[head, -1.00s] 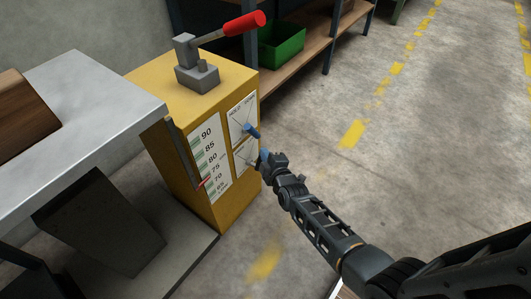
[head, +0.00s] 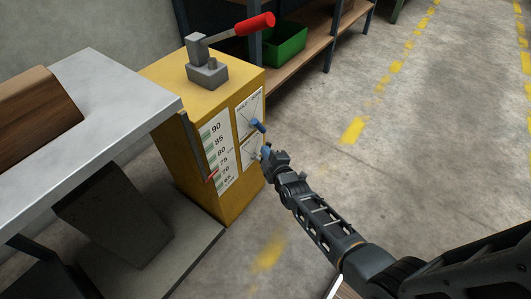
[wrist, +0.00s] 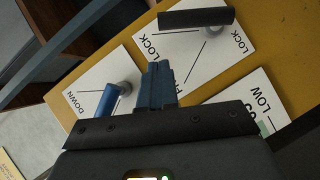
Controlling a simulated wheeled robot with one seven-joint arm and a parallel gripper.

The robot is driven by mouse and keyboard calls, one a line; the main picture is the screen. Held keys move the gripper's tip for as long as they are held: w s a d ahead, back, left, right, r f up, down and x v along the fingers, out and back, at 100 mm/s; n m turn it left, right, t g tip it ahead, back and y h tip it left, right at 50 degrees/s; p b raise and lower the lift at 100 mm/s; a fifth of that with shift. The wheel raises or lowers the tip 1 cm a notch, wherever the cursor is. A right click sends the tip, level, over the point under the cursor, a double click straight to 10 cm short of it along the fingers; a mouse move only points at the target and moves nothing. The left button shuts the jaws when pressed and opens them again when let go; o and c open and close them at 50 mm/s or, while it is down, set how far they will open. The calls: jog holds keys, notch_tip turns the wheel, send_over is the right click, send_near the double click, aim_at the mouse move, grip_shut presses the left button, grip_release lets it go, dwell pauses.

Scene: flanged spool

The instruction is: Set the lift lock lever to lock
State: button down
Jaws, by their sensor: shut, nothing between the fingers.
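A yellow cabinet (head: 212,98) carries white plates on its front. In the wrist view, one plate (wrist: 185,60) has LOCK lettering, partly hidden, and a lever with a dark bar grip (wrist: 196,17) on a grey pivot. That lever cannot be made out in the head view. Another plate, lettered DOWN, bears a blue-handled lever (wrist: 106,100), which also shows in the head view (head: 258,126). My gripper (head: 266,152) is at the cabinet's front, below the blue lever. Its blue fingers (wrist: 155,85) are shut and empty, overlapping the lock plate's edge in view, apart from the dark grip.
A scale plate (head: 218,150) with a red pointer (head: 212,177) is beside the levers. A red-handled crank (head: 255,24) sits on top. A metal table (head: 100,115) stands at left, a shelf with a green bin (head: 283,47) behind. The floor (head: 420,190) at right is open.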

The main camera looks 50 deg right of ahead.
jog(key=p+v, duration=0.2)
jog(key=v, duration=0.8)
jog(key=shift+d, duration=0.15)
jog(key=s+a+r+m+t+y, duration=0.1)
jog(key=s+a+r+m+y, duration=0.15)
jog(key=s+a+r, duration=0.65)
jog(key=s+a+r+m+t+y, duration=0.1)
jog(key=s+a+r+m+y, duration=0.15)
jog(key=s+a+r, duration=0.6)
jog(key=s+a+r+m+p, duration=0.1)
jog(key=s+r+p, duration=0.2)
jog(key=r+p, duration=0.2)
jog(key=s+r+m+y+p, duration=0.1)
jog(key=s+r+p, duration=0.2)
jog(key=r, duration=0.9)
jog(key=s+a+r+y+p, duration=0.1)
jog(key=s+r+p, duration=0.2)
jog(key=r+p, duration=0.4)
notch_tip(320, 180, up, 2)
jog(key=shift+s+a+r+m, duration=0.15)
jog(key=shift+s+a+m, duration=0.1)
jog(key=shift+a+m, duration=0.15)
